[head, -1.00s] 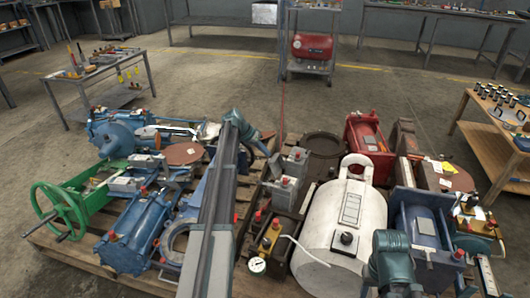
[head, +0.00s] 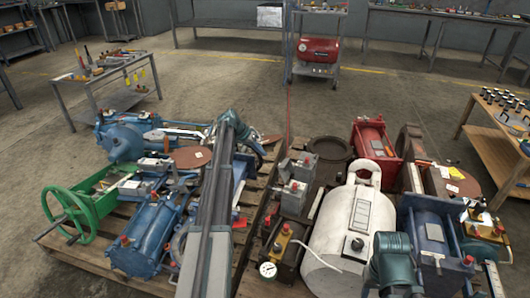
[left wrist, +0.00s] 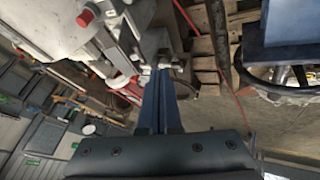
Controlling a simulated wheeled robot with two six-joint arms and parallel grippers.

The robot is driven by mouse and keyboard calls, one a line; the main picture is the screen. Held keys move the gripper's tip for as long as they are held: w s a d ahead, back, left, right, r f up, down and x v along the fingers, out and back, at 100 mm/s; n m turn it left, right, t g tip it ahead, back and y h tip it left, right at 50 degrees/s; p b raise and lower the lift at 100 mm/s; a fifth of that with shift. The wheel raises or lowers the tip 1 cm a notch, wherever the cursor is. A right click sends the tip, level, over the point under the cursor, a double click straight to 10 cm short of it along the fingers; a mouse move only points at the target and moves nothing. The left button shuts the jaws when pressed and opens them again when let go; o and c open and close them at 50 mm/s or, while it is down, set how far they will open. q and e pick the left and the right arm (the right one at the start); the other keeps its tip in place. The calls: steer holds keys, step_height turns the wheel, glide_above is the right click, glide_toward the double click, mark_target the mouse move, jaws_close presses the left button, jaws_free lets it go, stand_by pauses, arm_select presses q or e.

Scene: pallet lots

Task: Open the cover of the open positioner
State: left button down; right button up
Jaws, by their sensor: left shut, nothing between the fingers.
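Several valve actuators and small boxes crowd the pallets; I cannot tell for sure which box is the open positioner. Grey boxes with red caps (head: 292,195) sit right of my left arm. My left gripper (head: 262,148) is at the far end of my arm, mostly hidden by the arm and wrist. In the left wrist view its fingers (left wrist: 160,75) are shut and empty, near a pale housing with a red knob (left wrist: 84,17). My right gripper is not seen clearly.
A green handwheel (head: 70,216) stands at the left and a large white cylinder (head: 335,225) at the right. A pressure gauge (head: 267,269) is near the front. A tool table (head: 95,82) and wooden table (head: 490,135) flank the pallets. Open floor lies behind.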

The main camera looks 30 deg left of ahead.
arm_select(q)
steer(key=p+v, duration=0.4)
steer(key=v, duration=0.2)
steer(key=shift+a, duration=0.35)
steer(key=shift+s, duration=0.1)
